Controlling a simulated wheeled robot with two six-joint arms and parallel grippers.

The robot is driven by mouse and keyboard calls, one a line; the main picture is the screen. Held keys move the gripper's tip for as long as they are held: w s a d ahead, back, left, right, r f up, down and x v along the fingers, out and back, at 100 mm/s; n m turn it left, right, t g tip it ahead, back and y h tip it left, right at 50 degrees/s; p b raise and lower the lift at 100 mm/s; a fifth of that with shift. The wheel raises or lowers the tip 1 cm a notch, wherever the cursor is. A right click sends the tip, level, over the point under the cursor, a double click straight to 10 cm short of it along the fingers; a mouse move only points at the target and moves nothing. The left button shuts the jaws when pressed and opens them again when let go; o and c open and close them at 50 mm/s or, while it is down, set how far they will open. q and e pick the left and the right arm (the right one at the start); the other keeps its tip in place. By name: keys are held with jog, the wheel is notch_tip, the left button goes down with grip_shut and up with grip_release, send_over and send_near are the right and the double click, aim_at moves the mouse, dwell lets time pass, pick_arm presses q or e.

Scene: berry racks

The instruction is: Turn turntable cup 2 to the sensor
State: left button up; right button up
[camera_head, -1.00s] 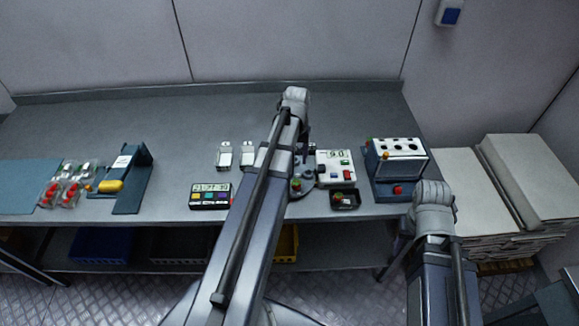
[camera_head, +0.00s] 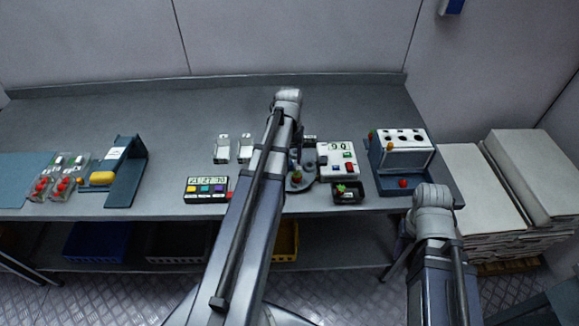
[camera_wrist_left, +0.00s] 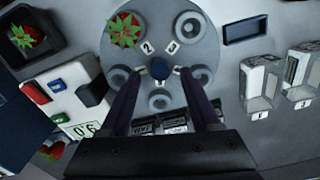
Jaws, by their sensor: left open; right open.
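The round grey turntable (camera_wrist_left: 160,30) has several cups around a dark central knob (camera_wrist_left: 159,68). The cup by label 2 (camera_wrist_left: 147,48) holds a red strawberry with green leaves (camera_wrist_left: 123,30) at its upper left. The cup by label 3 (camera_wrist_left: 190,27) looks empty. My left gripper (camera_wrist_left: 160,76) is open over the turntable, one finger on each side of the knob; contact is unclear. In the head view the turntable (camera_head: 299,184) is partly hidden by my left arm. I cannot clearly identify the sensor. My right gripper is not visible; only its arm shows.
A white button box with display (camera_wrist_left: 75,95) stands close beside the turntable, with a black tray (camera_wrist_left: 30,35) holding a berry near it. Clear containers (camera_wrist_left: 262,82) stand on the other side. A blue-white rack (camera_head: 400,155) is further right.

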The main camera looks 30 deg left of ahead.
pick_arm(q)
notch_tip(320, 180, down, 2)
jog(key=shift+f+b, duration=0.1)
jog(key=shift+b, duration=0.5)
grip_shut()
dwell(1.0)
